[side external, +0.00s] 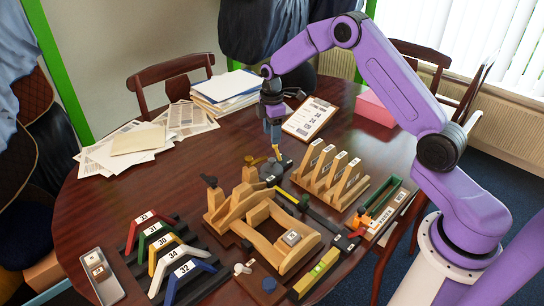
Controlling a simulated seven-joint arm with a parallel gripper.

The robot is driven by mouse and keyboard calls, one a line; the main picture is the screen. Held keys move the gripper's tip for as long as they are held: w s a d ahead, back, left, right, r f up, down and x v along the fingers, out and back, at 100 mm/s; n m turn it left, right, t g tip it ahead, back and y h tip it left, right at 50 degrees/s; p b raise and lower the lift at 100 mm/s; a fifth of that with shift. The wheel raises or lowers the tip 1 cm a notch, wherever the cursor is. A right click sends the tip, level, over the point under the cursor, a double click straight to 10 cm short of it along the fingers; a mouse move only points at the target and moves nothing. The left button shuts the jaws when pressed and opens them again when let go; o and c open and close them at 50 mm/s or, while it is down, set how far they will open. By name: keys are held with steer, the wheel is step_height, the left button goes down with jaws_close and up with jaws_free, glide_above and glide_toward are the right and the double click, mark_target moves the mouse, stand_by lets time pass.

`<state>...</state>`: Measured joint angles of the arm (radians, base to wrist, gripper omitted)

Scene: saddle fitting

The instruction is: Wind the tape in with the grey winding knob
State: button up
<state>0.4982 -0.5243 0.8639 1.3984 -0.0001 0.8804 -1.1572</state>
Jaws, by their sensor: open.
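My gripper (273,136) points down above the far end of the wooden fixture, its jaws open and apart from the table. Just below it, a dark grey device (272,170) with rounded parts sits beside the fixture; it may carry the winding knob, but the knob is too small to tell apart. A thin yellow piece (277,153) stands up between device and gripper; I cannot tell whether it touches the fingers. A dark strip (318,217) runs from near the device toward the front right; it may be the tape. The wooden saddle fixture (262,228) stands in the middle.
Numbered coloured arches (160,255) stand on a dark rack at front left. Numbered wooden slats (332,172) stand to the right, near a green frame (380,197). A yellow-green level (316,273) lies in front. Papers (125,145) and a clipboard (310,118) lie behind.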

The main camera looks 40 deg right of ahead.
mark_target(272, 159)
step_height(272, 159, down, 10)
steer(key=shift+f, duration=0.1)
steer(key=shift+c, duration=0.4)
jaws_close()
